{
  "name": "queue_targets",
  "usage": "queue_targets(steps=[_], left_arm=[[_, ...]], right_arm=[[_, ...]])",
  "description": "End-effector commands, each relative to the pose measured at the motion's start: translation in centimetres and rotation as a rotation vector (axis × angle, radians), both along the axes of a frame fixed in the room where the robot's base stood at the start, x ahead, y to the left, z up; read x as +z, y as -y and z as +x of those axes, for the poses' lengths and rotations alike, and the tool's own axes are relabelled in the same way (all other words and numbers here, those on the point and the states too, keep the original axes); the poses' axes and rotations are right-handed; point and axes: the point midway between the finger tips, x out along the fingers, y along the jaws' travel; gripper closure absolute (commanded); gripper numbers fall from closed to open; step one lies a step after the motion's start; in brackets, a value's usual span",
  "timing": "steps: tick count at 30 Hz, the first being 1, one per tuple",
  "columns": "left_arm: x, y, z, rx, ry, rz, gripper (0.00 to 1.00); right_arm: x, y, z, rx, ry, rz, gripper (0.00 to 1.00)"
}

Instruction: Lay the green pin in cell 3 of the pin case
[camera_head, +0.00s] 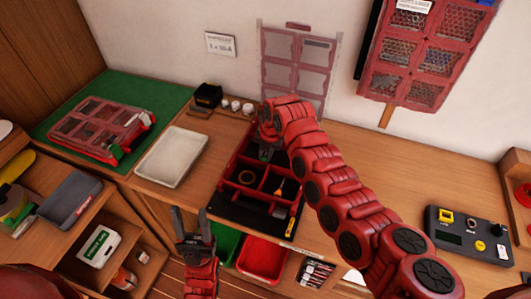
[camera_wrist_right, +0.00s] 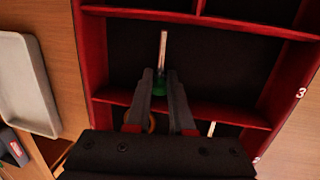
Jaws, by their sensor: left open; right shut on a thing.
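The pin case (camera_head: 231,163) is a red tray with dark-floored cells on the table; its red rim (camera_wrist_right: 92,55) frames the right wrist view. My right gripper (camera_wrist_right: 160,90) is shut on the green pin (camera_wrist_right: 163,55), gripping its green end; its pale shaft points away from the gripper. The pin is over the wide cell beside the rim mark "3"; I cannot tell whether it touches the floor. In the head view my right gripper (camera_head: 267,150) is over the case's far part and hides the pin. My left gripper (camera_head: 190,230) is open and empty, in front of the table.
Nearer cells hold a brass ring (camera_head: 246,177) and an orange-handled item (camera_head: 280,190). A white tray (camera_head: 172,157) lies left of the case. Another red case (camera_head: 102,128) lies on a green mat. A control box (camera_head: 470,233) stands right; the table between is mostly clear.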

Motion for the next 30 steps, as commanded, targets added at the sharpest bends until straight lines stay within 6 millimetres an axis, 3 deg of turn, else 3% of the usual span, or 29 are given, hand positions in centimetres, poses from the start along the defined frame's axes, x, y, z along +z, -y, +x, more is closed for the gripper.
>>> queue_targets(steps=[4, 5, 9, 20, 23, 30], left_arm=[[-0.4, 0.0, 0.0, 0.0, 0.0, 0.0, 0.5], [-0.3, 0.0, 0.0, 0.0, 0.0, 0.0, 0.5], [-0.2, 0.0, 0.0, 0.0, 0.0, 0.0, 0.5], [-0.2, 0.0, 0.0, 0.0, 0.0, 0.0, 0.5], [-0.9, 0.0, 0.0, 0.0, 0.0, 0.0, 0.5], [-2.9, 0.0, 0.0, 0.0, 0.0, 0.0, 0.5]], right_arm=[[-0.4, 0.0, 0.0, 0.0, 0.001, 0.001, 1.0], [-0.3, 0.0, 0.0, 0.0, 0.001, 0.001, 0.74], [-0.3, 0.0, 0.0, 0.0, 0.0, 0.0, 0.49], [0.2, 0.1, -0.1, -0.002, -0.003, -0.001, 0.49], [1.5, 0.3, -0.1, -0.002, 0.004, 0.002, 0.49], [6.8, 0.9, -1.0, -0.001, 0.006, 0.002, 0.49]])
